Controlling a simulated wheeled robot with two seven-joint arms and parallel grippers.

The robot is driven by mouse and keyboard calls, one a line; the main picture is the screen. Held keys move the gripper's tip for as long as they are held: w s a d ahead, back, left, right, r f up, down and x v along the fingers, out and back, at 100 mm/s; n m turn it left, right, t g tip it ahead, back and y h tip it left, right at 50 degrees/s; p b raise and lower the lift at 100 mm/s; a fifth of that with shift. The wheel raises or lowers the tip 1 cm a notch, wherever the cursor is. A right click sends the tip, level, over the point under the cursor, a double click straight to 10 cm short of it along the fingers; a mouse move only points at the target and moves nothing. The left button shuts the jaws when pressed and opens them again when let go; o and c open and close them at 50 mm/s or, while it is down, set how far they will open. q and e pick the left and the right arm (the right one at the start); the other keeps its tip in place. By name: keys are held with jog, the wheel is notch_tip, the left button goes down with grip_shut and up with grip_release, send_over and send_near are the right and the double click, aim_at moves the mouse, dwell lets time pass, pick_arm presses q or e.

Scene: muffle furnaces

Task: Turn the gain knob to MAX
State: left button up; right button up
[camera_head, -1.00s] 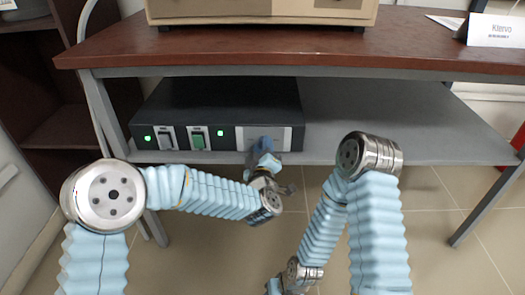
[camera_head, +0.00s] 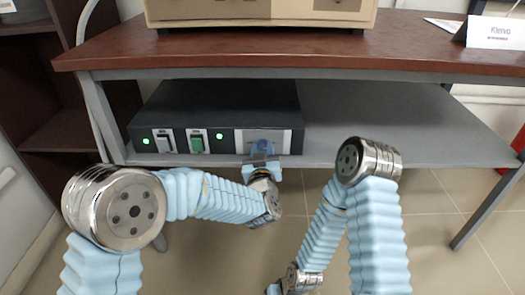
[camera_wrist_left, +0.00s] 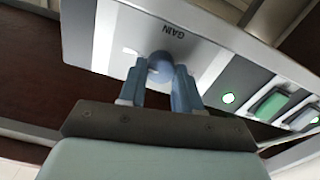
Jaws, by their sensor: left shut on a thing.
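The gain knob (camera_wrist_left: 160,67) is a round blue-grey knob on the light panel (camera_wrist_left: 105,38) labelled GAIN. The panel sits at the right end of the front of a dark control box (camera_head: 220,105). My left gripper (camera_wrist_left: 160,82) is shut on the knob, with one blue finger on each side of it. In the head view my left gripper (camera_head: 263,158) reaches up to the panel from below. A pale mark shows beside the knob, but I cannot read it or the knob's pointer.
The box stands on a grey shelf (camera_head: 390,120) under a brown tabletop (camera_head: 400,45). The shelf right of the box is clear.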

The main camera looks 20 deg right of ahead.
pick_arm(q)
jog(key=shift+s+f, duration=0.1)
jog(key=shift+f, duration=0.2)
jog(key=o, duration=1)
jog(key=shift+r, duration=0.15)
jog(key=shift+o, duration=0.2)
jog(key=v, duration=1.3)
jog(key=shift+s, duration=0.35)
jog(key=shift+a, duration=0.1)
